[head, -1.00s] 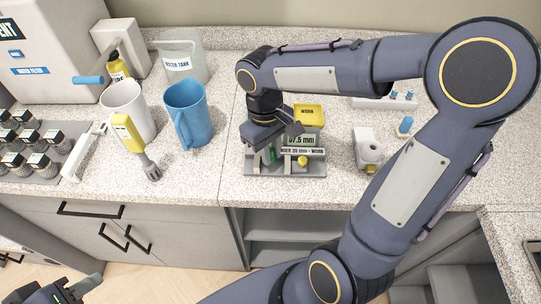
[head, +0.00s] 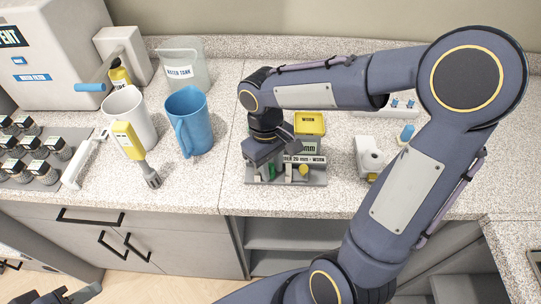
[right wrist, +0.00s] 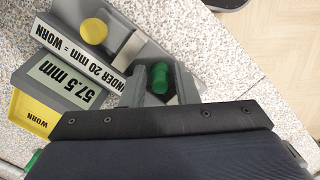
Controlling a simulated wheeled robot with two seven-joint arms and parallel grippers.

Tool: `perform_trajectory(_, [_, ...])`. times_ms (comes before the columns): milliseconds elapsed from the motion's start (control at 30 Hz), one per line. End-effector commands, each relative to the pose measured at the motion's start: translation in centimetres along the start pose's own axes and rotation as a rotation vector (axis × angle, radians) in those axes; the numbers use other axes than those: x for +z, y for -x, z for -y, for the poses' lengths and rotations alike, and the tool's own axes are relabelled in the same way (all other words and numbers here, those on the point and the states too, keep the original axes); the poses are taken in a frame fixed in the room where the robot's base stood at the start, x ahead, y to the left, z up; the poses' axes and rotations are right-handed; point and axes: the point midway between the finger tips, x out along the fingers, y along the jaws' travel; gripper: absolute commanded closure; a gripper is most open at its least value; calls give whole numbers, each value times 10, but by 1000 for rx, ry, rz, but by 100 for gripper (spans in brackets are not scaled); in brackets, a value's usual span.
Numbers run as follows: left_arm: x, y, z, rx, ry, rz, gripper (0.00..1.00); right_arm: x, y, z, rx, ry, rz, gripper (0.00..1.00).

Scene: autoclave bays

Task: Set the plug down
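A green plug (right wrist: 160,78) shows between the grey fingers of my right gripper (right wrist: 162,88) in the right wrist view. I cannot tell whether the fingers press on it or stand just clear. In the head view my right gripper (head: 268,165) is low over the grey measuring gauge (head: 318,179), and a bit of the green plug (head: 272,172) shows beneath it. The gauge display (right wrist: 70,82) reads 57.5 mm. A yellow knob (right wrist: 94,31) and a yellow WORN tray (right wrist: 32,115) are beside it. My left gripper (head: 72,296) is partly cut off at the bottom left.
The counter's front edge is close to the gauge.

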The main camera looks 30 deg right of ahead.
Motion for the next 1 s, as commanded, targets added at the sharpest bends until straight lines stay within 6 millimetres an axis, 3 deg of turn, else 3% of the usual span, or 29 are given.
perform_trajectory(600, [-4, 7, -3, 0, 0, 0, 64, -1, 110, 0, 0, -1, -3, 73])
perform_trajectory(800, [-4, 8, -4, 0, 0, 0, 64, 9, 121, -1, -10, -13, -27, 73])
perform_trajectory(1000, [-4, 8, -4, 0, 0, 0, 64, 61, 104, 4, -105, -112, -213, 73])
